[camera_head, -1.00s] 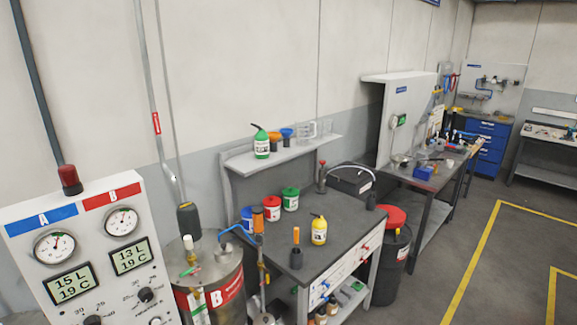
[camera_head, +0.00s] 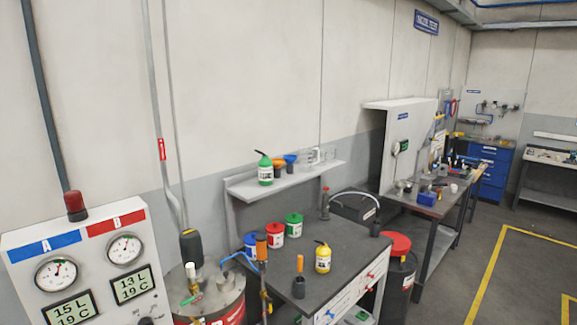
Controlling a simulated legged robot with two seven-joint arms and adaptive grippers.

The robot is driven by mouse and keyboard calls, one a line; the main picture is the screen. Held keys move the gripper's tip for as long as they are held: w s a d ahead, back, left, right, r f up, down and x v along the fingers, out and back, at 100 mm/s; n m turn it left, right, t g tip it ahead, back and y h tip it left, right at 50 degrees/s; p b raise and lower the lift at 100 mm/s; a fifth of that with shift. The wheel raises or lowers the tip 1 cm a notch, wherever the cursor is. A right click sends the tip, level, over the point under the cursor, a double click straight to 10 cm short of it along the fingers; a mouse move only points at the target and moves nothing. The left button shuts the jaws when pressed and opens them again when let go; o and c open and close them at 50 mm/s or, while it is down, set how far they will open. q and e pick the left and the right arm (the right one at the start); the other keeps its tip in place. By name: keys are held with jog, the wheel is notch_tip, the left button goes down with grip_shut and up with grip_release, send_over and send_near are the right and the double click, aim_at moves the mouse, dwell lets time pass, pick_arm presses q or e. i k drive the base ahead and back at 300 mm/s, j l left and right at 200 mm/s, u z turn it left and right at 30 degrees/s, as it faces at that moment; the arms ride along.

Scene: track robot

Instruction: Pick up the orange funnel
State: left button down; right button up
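The orange funnel (camera_head: 279,163) stands on the wall shelf above the grey workbench. It is between a green bottle (camera_head: 265,170) on its left and a blue funnel (camera_head: 290,159) on its right. It is small in the view, and the green bottle stands close beside it. Neither of my grippers shows in the head view.
The shelf (camera_head: 238,189) sits at the back of the workbench (camera_head: 345,246). On the bench are red (camera_head: 278,229) and green (camera_head: 294,225) lidded tubs and a yellow bottle (camera_head: 323,258). A control panel (camera_head: 85,262) and a drum (camera_head: 205,297) stand at the left.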

aim_at(278, 163)
jog(key=i+l, duration=0.4)
jog(key=i+l+u, duration=0.1)
jog(key=i+l, duration=0.3)
jog(key=l, duration=0.15)
jog(key=i+l+u, duration=0.1)
jog(key=i+l, duration=0.25)
jog(key=l, duration=0.2)
